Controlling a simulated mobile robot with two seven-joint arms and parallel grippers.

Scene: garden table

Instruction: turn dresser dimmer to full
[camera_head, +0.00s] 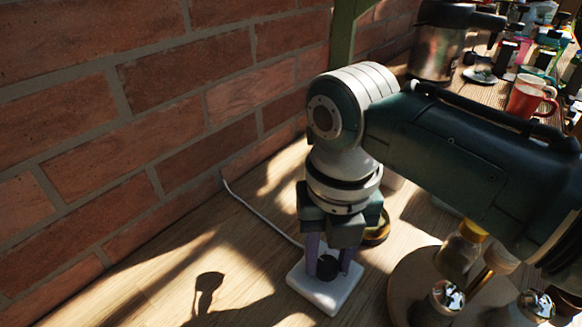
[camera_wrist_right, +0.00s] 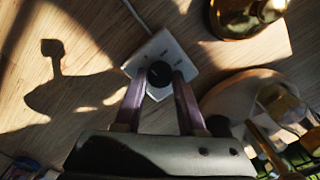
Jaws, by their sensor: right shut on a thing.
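The dimmer is a white square plate (camera_head: 318,296) with a round black knob (camera_head: 328,266), lying on the wooden table next to the brick wall. My right gripper (camera_head: 329,272) points down at it, with one finger on each side of the knob, shut on it. In the right wrist view the black knob (camera_wrist_right: 158,80) sits between the two purple-grey fingertips, on the white plate (camera_wrist_right: 168,47). Small marks on the plate are too small to read. The knob's setting cannot be told. My left gripper is not in view.
A white cable (camera_head: 262,216) runs from the dimmer toward the wall. A round wooden tray (camera_head: 405,283) with several jars stands close on the right. A gold-toned round container (camera_head: 377,230) is just behind the gripper. A red mug (camera_head: 528,98) and a metal jug (camera_head: 435,45) stand farther back.

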